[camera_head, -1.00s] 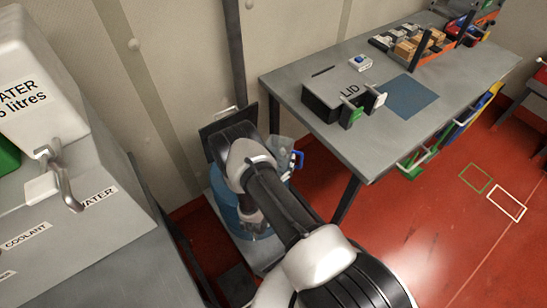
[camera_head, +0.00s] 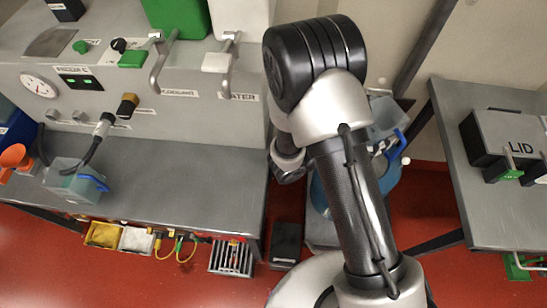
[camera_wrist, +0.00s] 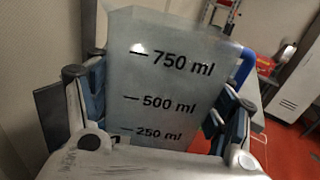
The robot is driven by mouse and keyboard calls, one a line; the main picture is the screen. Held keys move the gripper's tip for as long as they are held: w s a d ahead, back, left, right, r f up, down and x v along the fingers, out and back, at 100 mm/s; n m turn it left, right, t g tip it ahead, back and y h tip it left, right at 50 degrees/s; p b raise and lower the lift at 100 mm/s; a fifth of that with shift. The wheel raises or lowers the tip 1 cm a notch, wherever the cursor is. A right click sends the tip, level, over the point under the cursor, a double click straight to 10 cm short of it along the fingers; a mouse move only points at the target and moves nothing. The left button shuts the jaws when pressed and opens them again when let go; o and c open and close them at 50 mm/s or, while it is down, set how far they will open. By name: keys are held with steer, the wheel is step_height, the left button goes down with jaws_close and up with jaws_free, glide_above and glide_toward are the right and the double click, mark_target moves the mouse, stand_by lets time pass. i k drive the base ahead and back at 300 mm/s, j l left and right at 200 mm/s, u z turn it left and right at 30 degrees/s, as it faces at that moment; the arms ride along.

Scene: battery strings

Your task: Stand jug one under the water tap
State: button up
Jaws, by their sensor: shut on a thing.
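A clear, greyish jug (camera_wrist: 165,85) with 250, 500 and 750 ml marks stands between the fingers of my gripper (camera_wrist: 158,105) in the wrist view. My gripper is shut on it. In the head view this jug (camera_head: 386,118) and its blue handle show behind my arm, above a blue round container; the fingers are hidden there. The water tap (camera_head: 216,62) is on the grey console to the left, above the WATER label. A second jug (camera_head: 72,182) with a blue handle stands on the left bench with a cable or hose above it. I cannot read a jug number.
The coolant tap (camera_head: 156,68) is left of the water tap. The grey bench (camera_head: 190,185) is clear below the water tap. A right-hand table (camera_head: 478,205) carries a LID box. Yellow and white bins sit under the bench.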

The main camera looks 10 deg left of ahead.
mark_target(251, 170)
steer(key=l+u, duration=0.15)
steer(key=u, duration=1.3)
steer(key=k+j, duration=0.05)
